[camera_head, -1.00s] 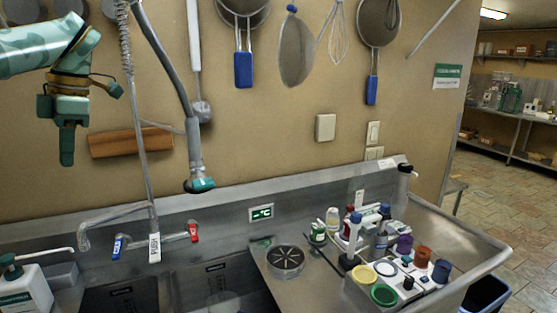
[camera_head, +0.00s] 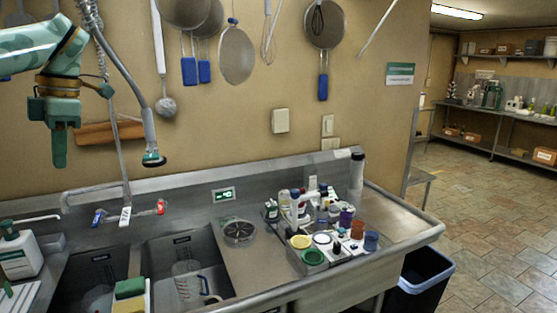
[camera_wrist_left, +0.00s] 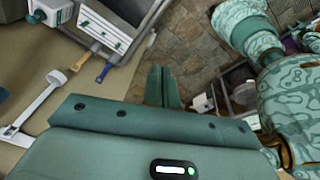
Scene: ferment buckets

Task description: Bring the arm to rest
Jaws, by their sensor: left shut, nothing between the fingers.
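My left arm comes in at the upper left of the head view. Its green left gripper (camera_head: 59,150) hangs pointing down, shut and empty, in front of the tan wall and well above the sink. In the left wrist view the gripper's fingers (camera_wrist_left: 163,87) show closed together over a stone-tiled floor, with nothing between them. My right gripper is not in the head view.
A steel double sink (camera_head: 140,275) holds a measuring jug (camera_head: 192,284). A hose sprayer (camera_head: 153,158) hangs right of my left gripper. A wooden block (camera_head: 105,133) is on the wall behind. Bottles and jars (camera_head: 318,225) crowd the right counter. A dark bin (camera_head: 425,272) stands at right.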

